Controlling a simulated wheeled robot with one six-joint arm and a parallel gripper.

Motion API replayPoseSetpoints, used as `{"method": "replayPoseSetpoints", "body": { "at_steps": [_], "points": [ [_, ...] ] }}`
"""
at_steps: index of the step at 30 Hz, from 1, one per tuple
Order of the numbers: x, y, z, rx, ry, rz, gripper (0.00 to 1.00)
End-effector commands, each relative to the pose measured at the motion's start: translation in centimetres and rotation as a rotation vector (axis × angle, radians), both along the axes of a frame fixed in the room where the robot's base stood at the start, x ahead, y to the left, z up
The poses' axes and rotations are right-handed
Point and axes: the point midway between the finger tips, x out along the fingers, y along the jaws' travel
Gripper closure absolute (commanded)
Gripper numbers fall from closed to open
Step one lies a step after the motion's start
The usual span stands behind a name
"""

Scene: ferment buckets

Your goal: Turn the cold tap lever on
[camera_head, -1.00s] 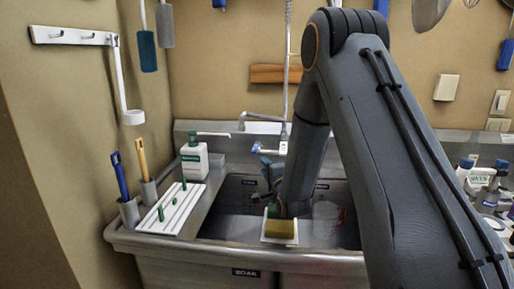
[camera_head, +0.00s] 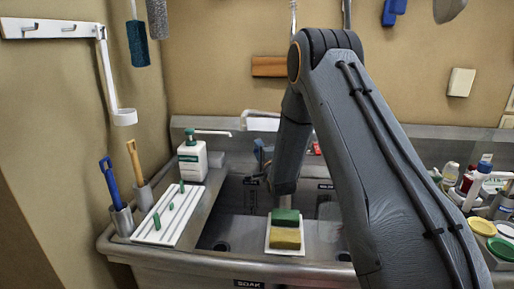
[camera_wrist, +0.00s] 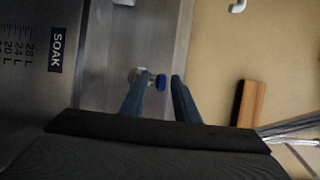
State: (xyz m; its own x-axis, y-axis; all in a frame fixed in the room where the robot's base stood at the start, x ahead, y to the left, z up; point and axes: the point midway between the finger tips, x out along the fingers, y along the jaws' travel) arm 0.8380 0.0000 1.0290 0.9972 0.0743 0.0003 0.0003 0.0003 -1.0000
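In the wrist view, a small metal tap fitting with a blue end (camera_wrist: 160,82), which looks like the cold tap lever, shows just beyond my fingertips and between them. My gripper (camera_wrist: 160,88) has its two blue fingers apart, with nothing held; I cannot tell whether either finger touches the lever. In the head view, my gripper (camera_head: 261,156) is at the back of the sink, left of my forearm. The lever cannot be made out there.
The sink (camera_head: 225,215) lies below my arm. A green and a yellow sponge (camera_head: 285,238) sit on a white holder at its front. A soap bottle (camera_head: 192,160) and a white drainer (camera_head: 168,217) stand left. Paint pots and bottles (camera_head: 480,224) crowd the right.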

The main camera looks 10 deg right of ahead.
Motion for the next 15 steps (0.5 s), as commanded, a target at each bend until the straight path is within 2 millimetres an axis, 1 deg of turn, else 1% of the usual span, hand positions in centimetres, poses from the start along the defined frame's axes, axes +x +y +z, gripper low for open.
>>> {"method": "replayPoseSetpoints", "body": {
  "at_steps": [1, 5, 13, 14, 15],
  "points": [
    [0.47, 0.12, 0.06, 0.0, 0.0, 0.001, 0.72],
    [1.16, 0.3, 0.02, 0.0, 0.0, 0.002, 0.72],
    [1.3, 0.45, -0.03, 0.0, 0.0, 0.004, 0.72],
    [1.3, 0.46, -0.03, 0.0, 0.0, 0.004, 0.75],
    [1.3, 0.46, -0.03, 0.0, 0.0, 0.004, 0.82]
  ]
}}
